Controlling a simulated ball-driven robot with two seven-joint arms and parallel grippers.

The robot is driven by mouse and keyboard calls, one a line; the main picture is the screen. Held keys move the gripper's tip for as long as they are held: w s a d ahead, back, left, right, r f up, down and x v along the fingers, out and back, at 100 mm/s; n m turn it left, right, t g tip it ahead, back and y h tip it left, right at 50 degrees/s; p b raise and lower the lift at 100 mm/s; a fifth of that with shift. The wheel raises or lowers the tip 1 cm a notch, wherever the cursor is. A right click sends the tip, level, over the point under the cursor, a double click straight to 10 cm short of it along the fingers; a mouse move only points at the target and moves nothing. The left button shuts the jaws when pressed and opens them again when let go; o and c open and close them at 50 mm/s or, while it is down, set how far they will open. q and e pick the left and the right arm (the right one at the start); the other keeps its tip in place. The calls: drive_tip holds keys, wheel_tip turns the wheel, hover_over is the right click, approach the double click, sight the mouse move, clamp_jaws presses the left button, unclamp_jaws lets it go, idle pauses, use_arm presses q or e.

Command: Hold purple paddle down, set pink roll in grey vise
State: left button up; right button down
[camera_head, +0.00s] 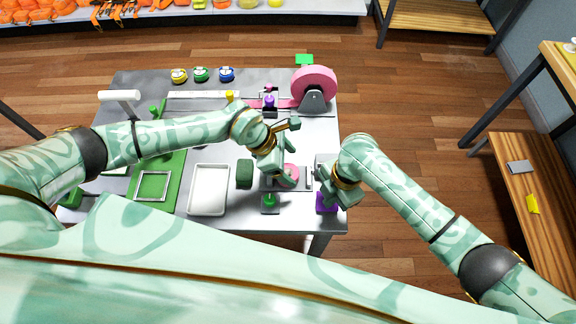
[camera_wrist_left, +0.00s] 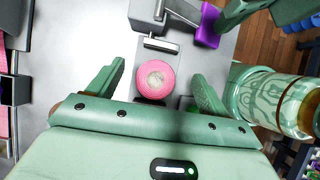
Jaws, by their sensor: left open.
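The pink roll (camera_head: 291,175) lies on the table under my left gripper (camera_head: 277,168). In the left wrist view the roll (camera_wrist_left: 156,79) shows its pale core and sits between the spread, open fingers, with gaps on both sides. Grey metal parts (camera_wrist_left: 161,44), seemingly of the grey vise, stand just beyond the roll; I cannot tell if the roll is seated in it. The purple paddle (camera_head: 326,203) is at the table's front right corner. My right gripper (camera_head: 326,190) is at the paddle, and its fingers overlap the paddle (camera_wrist_left: 207,27) in the left wrist view; their opening is unclear.
A dark green block (camera_head: 245,173) and a white tray (camera_head: 208,190) lie left of the roll. A green knob (camera_head: 269,201) stands in front of it. A large pink reel (camera_head: 314,83) and several coloured small pots (camera_head: 201,74) stand at the back.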

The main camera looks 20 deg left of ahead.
use_arm(q)
drive_tip(key=shift+r, duration=0.9)
use_arm(e)
wheel_tip(320, 180, up, 3)
drive_tip(key=p, duration=0.3)
drive_tip(key=shift+f, duration=0.1)
drive_tip(key=shift+w+r+p, duration=0.15)
drive_tip(key=shift+r+p, duration=0.7)
drive_tip(key=shift+p, duration=0.2)
use_arm(q)
wheel_tip(320, 180, up, 9)
drive_tip(key=p, duration=0.3)
drive_tip(key=shift+f, duration=0.2)
use_arm(e)
wheel_tip(320, 180, up, 2)
drive_tip(key=shift+r, duration=0.25)
use_arm(q)
drive_tip(key=shift+w, duration=0.1)
